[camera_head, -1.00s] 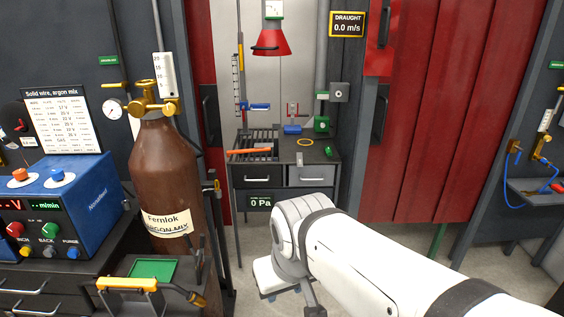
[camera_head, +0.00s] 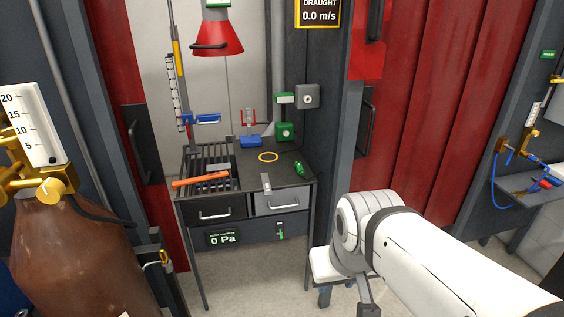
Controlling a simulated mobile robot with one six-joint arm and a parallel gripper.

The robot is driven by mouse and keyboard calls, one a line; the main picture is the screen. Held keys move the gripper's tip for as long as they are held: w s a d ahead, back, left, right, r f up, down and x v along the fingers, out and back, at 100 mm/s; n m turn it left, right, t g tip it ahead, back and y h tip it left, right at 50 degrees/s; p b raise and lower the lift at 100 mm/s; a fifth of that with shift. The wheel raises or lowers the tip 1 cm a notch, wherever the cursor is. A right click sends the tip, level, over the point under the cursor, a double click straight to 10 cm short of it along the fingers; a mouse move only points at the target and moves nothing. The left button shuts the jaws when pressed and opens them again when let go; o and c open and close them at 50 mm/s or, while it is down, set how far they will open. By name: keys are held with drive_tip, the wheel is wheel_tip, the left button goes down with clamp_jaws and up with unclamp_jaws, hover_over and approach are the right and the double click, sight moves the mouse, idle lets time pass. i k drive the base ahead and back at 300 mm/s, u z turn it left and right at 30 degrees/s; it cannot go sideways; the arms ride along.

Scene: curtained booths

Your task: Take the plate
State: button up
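A work table with a slatted left half (camera_head: 197,158) and a dark flat right half stands ahead in the camera_head view. A small grey flat piece (camera_head: 222,169) lies on the slats and may be the plate; it is too small to be sure. A small grey bracket-like piece (camera_head: 266,184) sits at the front edge of the flat half. My arm comes in from the lower right and bends down at its joint. My gripper is not in view, and I see nothing held.
An orange-red rod (camera_head: 200,181) lies across the slats. A yellow ring (camera_head: 268,157), a blue block (camera_head: 251,141) and a green item (camera_head: 300,169) are on the flat half. A brown gas cylinder (camera_head: 75,255) stands close at left. A white stool (camera_head: 325,265) is right of the table.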

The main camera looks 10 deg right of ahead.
sight(266, 183)
drive_tip(key=z, duration=0.1)
drive_tip(key=i, duration=1.65)
drive_tip(key=u, duration=0.7)
drive_tip(key=k, duration=0.65)
drive_tip(key=u, duration=0.2)
drive_tip(key=i, duration=0.75)
drive_tip(key=z, duration=0.1)
